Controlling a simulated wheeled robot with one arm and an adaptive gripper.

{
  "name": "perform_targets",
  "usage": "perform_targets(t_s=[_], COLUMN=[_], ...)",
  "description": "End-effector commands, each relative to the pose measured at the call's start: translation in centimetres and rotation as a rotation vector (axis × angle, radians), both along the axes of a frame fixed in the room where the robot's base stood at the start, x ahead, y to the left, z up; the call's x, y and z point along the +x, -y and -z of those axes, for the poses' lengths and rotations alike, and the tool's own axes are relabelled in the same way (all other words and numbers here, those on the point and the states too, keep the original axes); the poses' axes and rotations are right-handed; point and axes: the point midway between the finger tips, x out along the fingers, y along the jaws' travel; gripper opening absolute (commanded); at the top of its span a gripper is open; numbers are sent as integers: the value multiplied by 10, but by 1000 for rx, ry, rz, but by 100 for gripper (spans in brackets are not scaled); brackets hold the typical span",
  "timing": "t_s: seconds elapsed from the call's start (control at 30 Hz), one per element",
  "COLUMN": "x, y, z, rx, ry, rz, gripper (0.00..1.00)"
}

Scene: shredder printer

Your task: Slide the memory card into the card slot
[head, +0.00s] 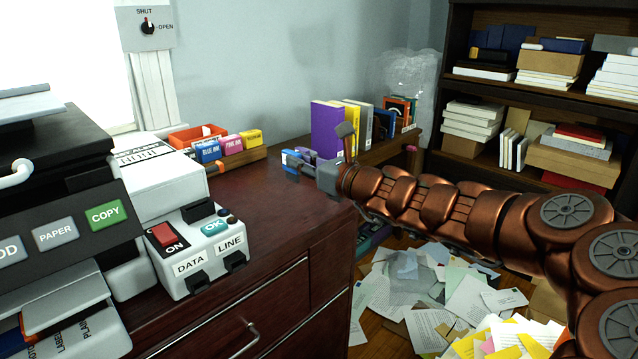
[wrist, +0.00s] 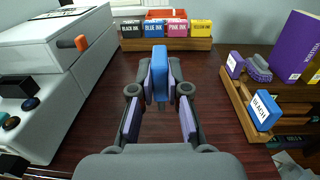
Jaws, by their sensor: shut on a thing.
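My gripper (wrist: 159,90) is shut on a blue block-like piece (wrist: 159,66), which I take to be the memory card. It stands upright between the purple-grey finger pads, above the dark red cabinet top. In the head view my gripper (head: 308,166) is over the right part of the cabinet top, with the blue piece (head: 290,158) at its tip, apart from the white machine. The white machine (head: 160,185) stands at the left; in the wrist view it has an orange tab (wrist: 81,42) on its side. I cannot make out which opening is the card slot.
A wooden rack of ink boxes (wrist: 168,44) stands at the back. The cabinet top (head: 262,213) between is clear.

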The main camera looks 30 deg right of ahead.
Motion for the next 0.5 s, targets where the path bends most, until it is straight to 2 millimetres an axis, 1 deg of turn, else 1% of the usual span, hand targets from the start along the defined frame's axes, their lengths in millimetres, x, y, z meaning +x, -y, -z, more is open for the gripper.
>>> perform_targets(t_s=[0.03,0.2,0.5], x=[-2,-7,-11], y=[4,14,22], z=[10,20,24], rx=[2,0,1], ry=[2,2,2], rz=[9,32,48], gripper=[0,0,0])
